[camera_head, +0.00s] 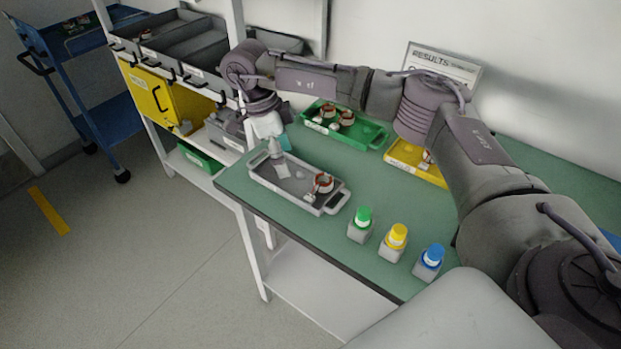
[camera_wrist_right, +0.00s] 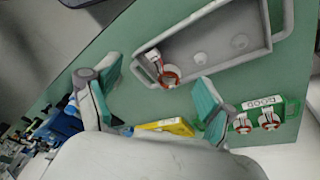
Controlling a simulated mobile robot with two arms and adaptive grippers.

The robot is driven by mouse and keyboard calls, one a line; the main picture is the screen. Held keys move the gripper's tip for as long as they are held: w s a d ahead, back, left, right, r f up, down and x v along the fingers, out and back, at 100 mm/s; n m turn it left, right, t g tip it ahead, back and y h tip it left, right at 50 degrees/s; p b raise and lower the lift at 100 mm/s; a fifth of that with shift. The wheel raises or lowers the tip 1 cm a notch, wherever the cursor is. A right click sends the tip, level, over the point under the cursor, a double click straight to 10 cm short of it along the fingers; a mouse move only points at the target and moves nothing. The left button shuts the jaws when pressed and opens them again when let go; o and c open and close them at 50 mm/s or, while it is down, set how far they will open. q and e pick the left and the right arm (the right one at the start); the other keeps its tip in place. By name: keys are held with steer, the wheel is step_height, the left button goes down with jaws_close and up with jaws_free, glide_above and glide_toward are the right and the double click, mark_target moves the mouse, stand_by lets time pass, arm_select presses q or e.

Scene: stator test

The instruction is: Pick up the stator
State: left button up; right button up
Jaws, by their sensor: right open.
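A stator (camera_head: 321,183), a white ring with copper-orange windings, sits in the right end of the grey tray (camera_head: 262,181) on the green table. It also shows in the right wrist view (camera_wrist_right: 166,76), at one end of the grey tray. My right gripper (camera_head: 279,146) is above the far left end of the grey tray, apart from this stator. Its two teal-padded fingers are spread and empty in the wrist view (camera_wrist_right: 153,98). Two more stators (camera_head: 328,110) (camera_head: 346,117) are in the green tray (camera_head: 371,136). My left gripper is not in view.
A yellow tray (camera_head: 404,158) with a stator part-hidden by my arm stands at the right. Bottles with green (camera_head: 363,216), yellow (camera_head: 397,235) and blue (camera_head: 432,255) caps stand near the front edge. A shelf with grey bins (camera_head: 188,42) is at the left.

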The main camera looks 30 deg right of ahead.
steer(key=d+r+h, duration=0.2)
steer(key=d, duration=0.2)
glide_toward(321, 178)
steer(key=s, duration=0.1)
steer(key=f, duration=0.1)
steer(key=s, duration=0.1)
steer(key=shift+s+d+f, duration=0.3)
steer(key=shift+s, duration=0.05)
steer(key=shift+p+x, duration=0.4)
steer(key=shift+x, duration=0.5)
steer(key=p+x, duration=0.1)
steer(key=x, duration=0.3)
steer(key=shift+w+f, duration=0.1)
steer(key=shift+f, duration=0.1)
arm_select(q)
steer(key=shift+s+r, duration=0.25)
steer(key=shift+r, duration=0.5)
arm_select(e)
steer(key=shift+c, duration=0.3)
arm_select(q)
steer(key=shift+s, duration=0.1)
arm_select(e)
steer(key=c, duration=1.4)
